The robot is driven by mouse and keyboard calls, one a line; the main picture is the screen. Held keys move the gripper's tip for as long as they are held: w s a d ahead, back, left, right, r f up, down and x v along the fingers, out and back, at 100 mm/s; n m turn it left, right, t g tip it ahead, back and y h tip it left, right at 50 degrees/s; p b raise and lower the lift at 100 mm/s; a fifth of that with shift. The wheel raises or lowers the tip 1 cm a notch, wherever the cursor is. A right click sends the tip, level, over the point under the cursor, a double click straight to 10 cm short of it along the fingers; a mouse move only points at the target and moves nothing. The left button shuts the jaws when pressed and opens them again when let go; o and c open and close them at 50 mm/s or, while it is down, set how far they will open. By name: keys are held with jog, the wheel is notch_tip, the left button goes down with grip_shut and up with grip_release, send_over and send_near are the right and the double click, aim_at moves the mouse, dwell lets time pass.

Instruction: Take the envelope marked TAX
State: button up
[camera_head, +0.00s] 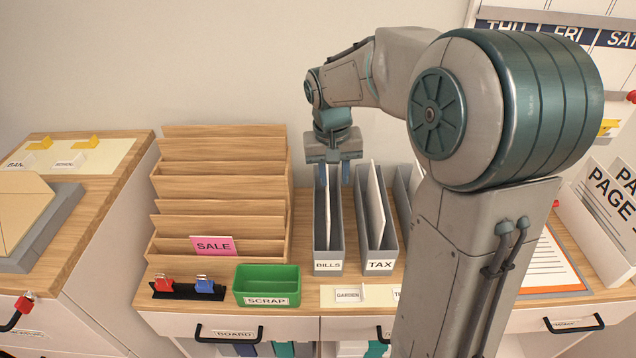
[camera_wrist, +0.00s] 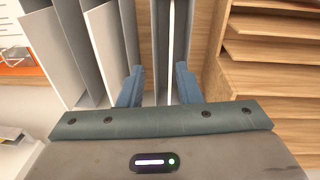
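A grey upright file holder labelled TAX (camera_head: 380,266) stands on the wooden desk, with a white envelope (camera_head: 376,205) leaning in it. A similar holder labelled BILLS (camera_head: 328,266) stands just left of it and holds a thin pale envelope (camera_head: 327,212). I can read no mark on either envelope. My gripper (camera_head: 332,172) points down over the BILLS holder. In the wrist view its two blue fingers (camera_wrist: 158,85) are open, one on each side of the BILLS envelope's thin edge (camera_wrist: 171,45). I cannot tell whether they touch it.
A wooden tiered rack (camera_head: 220,180) with a pink SALE card (camera_head: 213,246) stands left of the holders. A green SCRAP tray (camera_head: 267,284) is in front. Another grey holder (camera_head: 402,190) is partly hidden by my arm. PAGE sheets (camera_head: 610,195) stand at right.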

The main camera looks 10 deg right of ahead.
jog(key=shift+m+g+y, duration=0.3)
jog(key=shift+y, duration=0.1)
jog(key=w, duration=0.3)
jog(key=w+f+p, duration=0.1)
jog(key=w, duration=0.2)
jog(key=shift+d+f, duration=0.15)
jog(key=shift+d, duration=0.05)
jog(key=shift+w+f, duration=0.3)
jog(key=shift+w, duration=0.15)
notch_tip(320, 180, down, 8)
jog(key=shift+r+p, duration=0.1)
jog(key=shift+p, duration=0.35)
jog(key=shift+s+a+f+p, duration=0.1)
jog(key=shift+f+p, duration=0.55)
jog(key=shift+f, duration=2.25)
grip_shut()
